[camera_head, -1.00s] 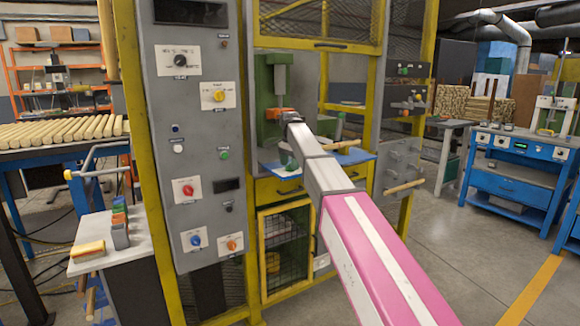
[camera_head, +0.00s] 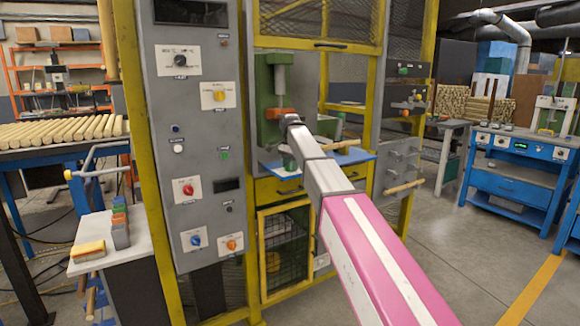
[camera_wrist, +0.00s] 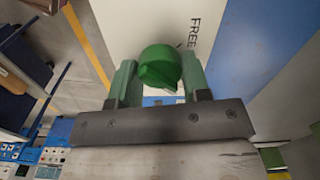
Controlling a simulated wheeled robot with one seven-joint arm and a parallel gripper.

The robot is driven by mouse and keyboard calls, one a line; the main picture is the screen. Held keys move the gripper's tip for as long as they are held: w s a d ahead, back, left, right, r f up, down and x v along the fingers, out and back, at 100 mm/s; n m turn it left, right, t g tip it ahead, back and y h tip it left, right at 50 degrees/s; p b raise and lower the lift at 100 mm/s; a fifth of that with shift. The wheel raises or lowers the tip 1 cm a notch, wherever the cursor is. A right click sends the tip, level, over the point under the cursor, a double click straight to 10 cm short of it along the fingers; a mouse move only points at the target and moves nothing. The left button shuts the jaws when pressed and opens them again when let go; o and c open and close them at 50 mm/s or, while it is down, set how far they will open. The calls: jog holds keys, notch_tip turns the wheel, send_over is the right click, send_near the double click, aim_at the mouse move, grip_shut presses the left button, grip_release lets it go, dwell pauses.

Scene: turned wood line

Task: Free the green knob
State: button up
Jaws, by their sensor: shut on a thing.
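The green knob (camera_wrist: 160,66) is in the wrist view, round with a raised grip bar across its face. A white surface beside it carries the printed word "FREE", partly cut off by a finger. My gripper (camera_wrist: 159,78) has one greenish finger on each side of the knob and is shut on it.
A grey control panel (camera_head: 203,112) with several knobs and buttons stands left of my arm. A green machine head (camera_head: 266,85) with an orange block (camera_head: 279,113) is by my wrist. A blue tray (camera_head: 350,155) lies in the bay. Open floor is at right, before a blue bench (camera_head: 515,180).

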jog(key=n, duration=0.4)
jog(key=shift+n, duration=0.3)
jog(key=n, duration=0.4)
jog(key=shift+n, duration=0.3)
jog(key=n, duration=0.4)
jog(key=shift+n, duration=2.1)
jog(key=o, duration=0.9)
jog(key=shift+r, duration=0.15)
notch_tip(320, 180, up, 11)
jog(key=shift+f, duration=0.2)
